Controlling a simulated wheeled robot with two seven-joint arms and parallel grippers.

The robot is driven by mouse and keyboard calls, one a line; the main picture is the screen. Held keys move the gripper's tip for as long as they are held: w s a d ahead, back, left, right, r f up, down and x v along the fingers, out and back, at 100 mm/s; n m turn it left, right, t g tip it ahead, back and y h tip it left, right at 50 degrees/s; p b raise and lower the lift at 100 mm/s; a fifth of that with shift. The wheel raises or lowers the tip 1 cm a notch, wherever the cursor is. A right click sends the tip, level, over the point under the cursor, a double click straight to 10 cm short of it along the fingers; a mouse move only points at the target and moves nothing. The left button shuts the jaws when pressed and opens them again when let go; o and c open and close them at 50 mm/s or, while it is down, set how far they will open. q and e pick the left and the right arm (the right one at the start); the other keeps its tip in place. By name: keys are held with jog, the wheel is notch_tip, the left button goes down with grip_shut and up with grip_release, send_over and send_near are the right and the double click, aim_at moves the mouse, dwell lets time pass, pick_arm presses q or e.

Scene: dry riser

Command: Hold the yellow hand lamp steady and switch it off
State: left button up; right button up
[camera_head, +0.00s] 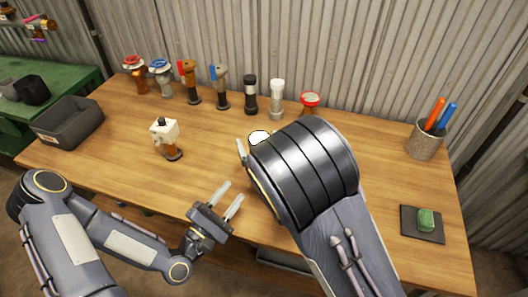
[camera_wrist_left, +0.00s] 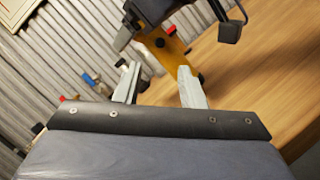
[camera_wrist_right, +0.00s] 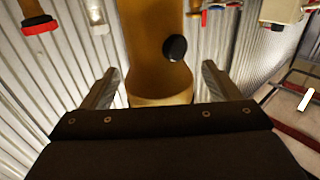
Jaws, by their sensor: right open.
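The yellow hand lamp (camera_wrist_right: 155,40) fills the middle of the right wrist view, with a round black knob or button (camera_wrist_right: 175,48) on its body. My right gripper (camera_wrist_right: 162,69) is open, its fingers on either side of the lamp with gaps showing. In the head view my right arm hides most of the lamp; a round white face (camera_head: 258,136) shows past it. The lamp's yellow body also shows in the left wrist view (camera_wrist_left: 168,48), partly behind my right gripper. My left gripper (camera_head: 234,190) is open and empty, apart from the lamp, near the table's front edge.
Several valves and torches line the back of the wooden table (camera_head: 110,150). A white-topped item (camera_head: 164,132) stands left of centre. A grey bin (camera_head: 70,122) is at left, a pen cup (camera_head: 425,141) and a green block on a dark pad (camera_head: 408,228) at right.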

jog(key=shift+w+a, duration=0.15)
jog(key=shift+w, duration=0.45)
jog(key=c, duration=1.2)
pick_arm(q)
grip_shut()
pick_arm(e)
jog(key=shift+c, duration=0.2)
